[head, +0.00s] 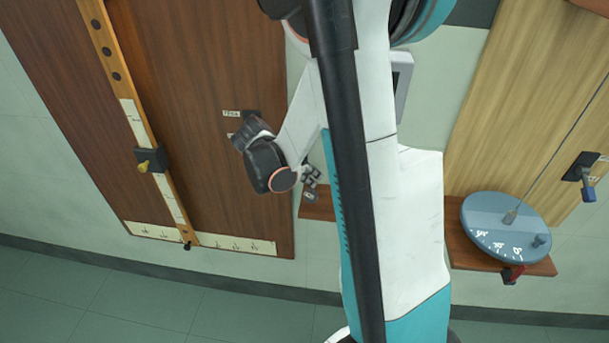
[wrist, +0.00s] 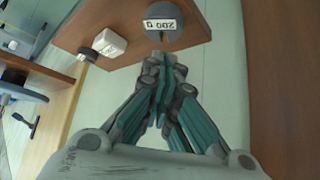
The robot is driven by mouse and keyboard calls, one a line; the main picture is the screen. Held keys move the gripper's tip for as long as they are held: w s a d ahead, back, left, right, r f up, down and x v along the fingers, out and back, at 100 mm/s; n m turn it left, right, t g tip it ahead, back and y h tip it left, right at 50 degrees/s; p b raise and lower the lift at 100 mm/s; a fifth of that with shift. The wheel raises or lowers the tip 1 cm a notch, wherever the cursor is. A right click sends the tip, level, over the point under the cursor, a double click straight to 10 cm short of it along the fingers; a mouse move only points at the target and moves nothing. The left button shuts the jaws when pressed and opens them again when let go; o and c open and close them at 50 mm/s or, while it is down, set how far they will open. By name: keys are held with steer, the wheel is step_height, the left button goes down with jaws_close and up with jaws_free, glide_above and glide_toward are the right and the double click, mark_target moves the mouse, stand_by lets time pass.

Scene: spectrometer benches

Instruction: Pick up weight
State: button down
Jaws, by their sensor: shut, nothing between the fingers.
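A grey round weight (wrist: 176,37) with a white label, apparently "200 g" upside down, is on a brown wooden shelf (wrist: 125,22) at the top of the wrist view. My gripper (wrist: 165,60) is shut and empty. Its fingertips point at the weight and appear just short of its lower edge; I cannot tell whether they touch. In the head view my gripper (head: 311,184) is small, beside the brown shelf (head: 318,207) on the wall. I cannot make out the weight there.
A white block (wrist: 109,42) and a small dark cylinder (wrist: 87,55) are on the same shelf, left of the weight. A blue-grey dial (head: 505,227) sits on a wooden shelf at right. A wooden board with a scale (head: 200,238) is at left. My arm hides the middle.

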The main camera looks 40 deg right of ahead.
mark_target(311, 196)
steer(key=shift+b+x, duration=0.45)
steer(key=shift+x, duration=1.3)
steer(key=shift+w+a, duration=0.1)
steer(key=shift+a, duration=0.7)
